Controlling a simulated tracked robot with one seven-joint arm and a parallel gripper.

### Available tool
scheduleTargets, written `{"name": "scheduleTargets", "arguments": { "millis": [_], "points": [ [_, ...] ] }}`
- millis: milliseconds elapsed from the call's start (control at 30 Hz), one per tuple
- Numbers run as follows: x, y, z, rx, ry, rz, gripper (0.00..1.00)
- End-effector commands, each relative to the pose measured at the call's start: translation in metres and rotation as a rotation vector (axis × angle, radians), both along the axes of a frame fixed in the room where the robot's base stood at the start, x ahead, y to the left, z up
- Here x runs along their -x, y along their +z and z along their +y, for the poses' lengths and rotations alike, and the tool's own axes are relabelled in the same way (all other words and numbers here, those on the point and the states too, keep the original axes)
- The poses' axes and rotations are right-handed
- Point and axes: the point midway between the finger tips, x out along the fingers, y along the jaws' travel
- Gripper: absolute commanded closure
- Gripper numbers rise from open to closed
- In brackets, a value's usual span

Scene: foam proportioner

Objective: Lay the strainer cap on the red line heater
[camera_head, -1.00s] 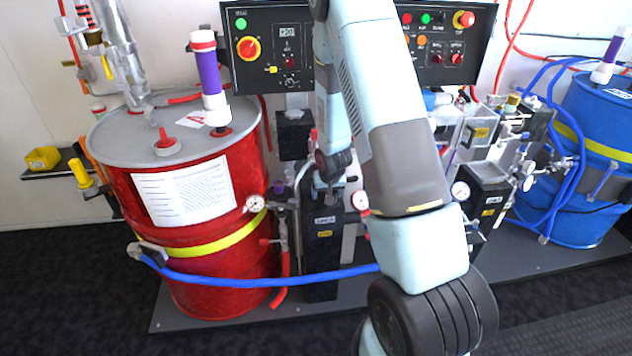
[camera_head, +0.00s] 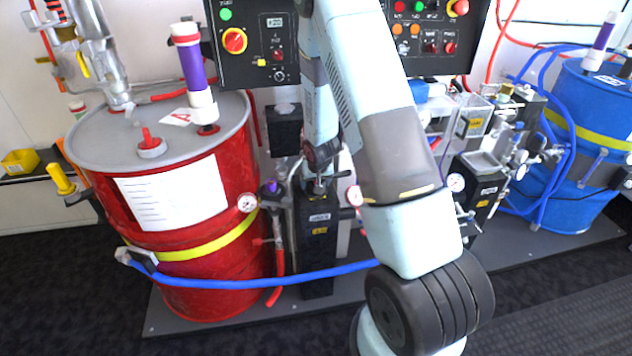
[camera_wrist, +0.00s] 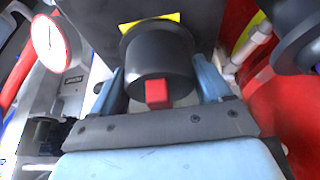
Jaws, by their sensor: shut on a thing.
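In the wrist view the strainer cap (camera_wrist: 158,55) is a dark round cylinder with a small red block on its near side. My gripper (camera_wrist: 163,82) is shut on it, with one blue-grey finger on each side. The red line heater (camera_head: 318,240) is a tall black box with a yellow label, standing right of the red drum. In the head view my gripper (camera_head: 318,184) is just above the heater's top; the cap is hard to make out there. A dark face with a yellow label (camera_wrist: 150,22) lies behind the cap; I cannot tell if they touch.
The red drum (camera_head: 185,265) stands close on the left, with a gauge (camera_head: 247,203) between. Another gauge (camera_head: 355,195) is right of the heater. A blue hose (camera_head: 270,281) crosses low in front. A second black unit (camera_head: 485,192) and blue drum (camera_head: 575,205) stand at right.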

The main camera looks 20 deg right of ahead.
Motion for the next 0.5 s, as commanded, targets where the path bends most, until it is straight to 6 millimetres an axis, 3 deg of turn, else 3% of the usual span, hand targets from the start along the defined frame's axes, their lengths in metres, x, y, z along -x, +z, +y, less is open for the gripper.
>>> {"name": "scheduleTargets", "arguments": {
  "millis": [67,100,300,500],
  "points": [
    [0.0001,-0.0019,0.0,0.0,0.0,0.0,0.58],
    [0.0001,-0.0018,-0.0001,0.0,0.0,0.0,0.19],
    [0.0003,-0.0017,-0.0016,0.0,-0.002,0.0,0.0],
    [0.0004,-0.0017,-0.0029,0.0,-0.004,0.001,0.0]
  ]
}}
